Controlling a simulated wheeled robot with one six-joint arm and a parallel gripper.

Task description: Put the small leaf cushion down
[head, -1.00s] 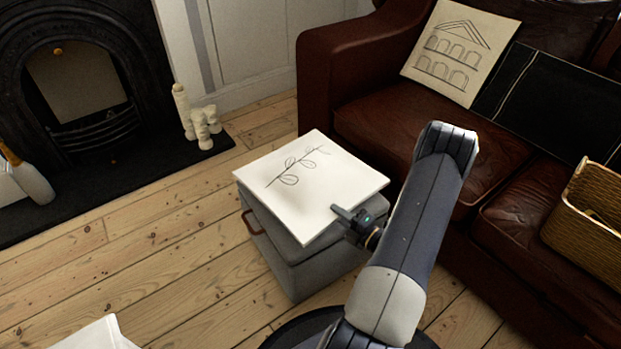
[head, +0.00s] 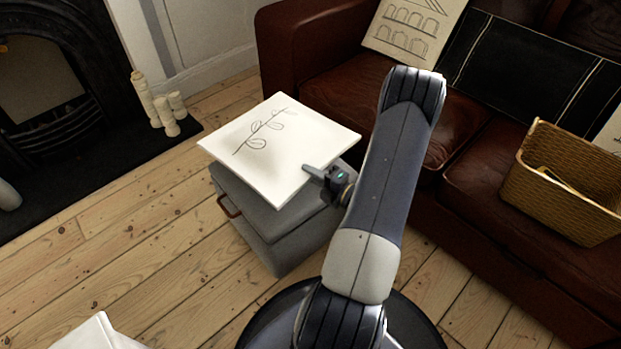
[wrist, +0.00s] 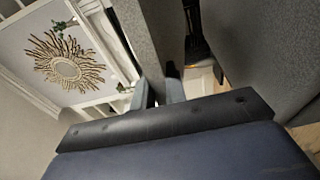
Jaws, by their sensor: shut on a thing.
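The small leaf cushion (head: 292,158) is a flat white square with a dark line drawing of a leafy twig. In the head view it lies roughly level over a grey storage pouffe (head: 268,240), turned relative to it, covering much of its top. My gripper (head: 314,172) is shut on the cushion's near right edge. In the wrist view a grey-looking panel (wrist: 163,35), probably the cushion in shade, runs to my fingers (wrist: 159,92). A gap separates it from a larger grey surface at right, so the cushion appears above the pouffe there; contact elsewhere cannot be seen.
A brown leather sofa (head: 335,95) stands behind and right, holding a building-print cushion (head: 408,32), a black cushion (head: 520,75) and a wicker basket (head: 560,200). White candles (head: 165,105) stand by the fireplace. A white object (head: 95,333) is at lower left. Floorboards left are clear.

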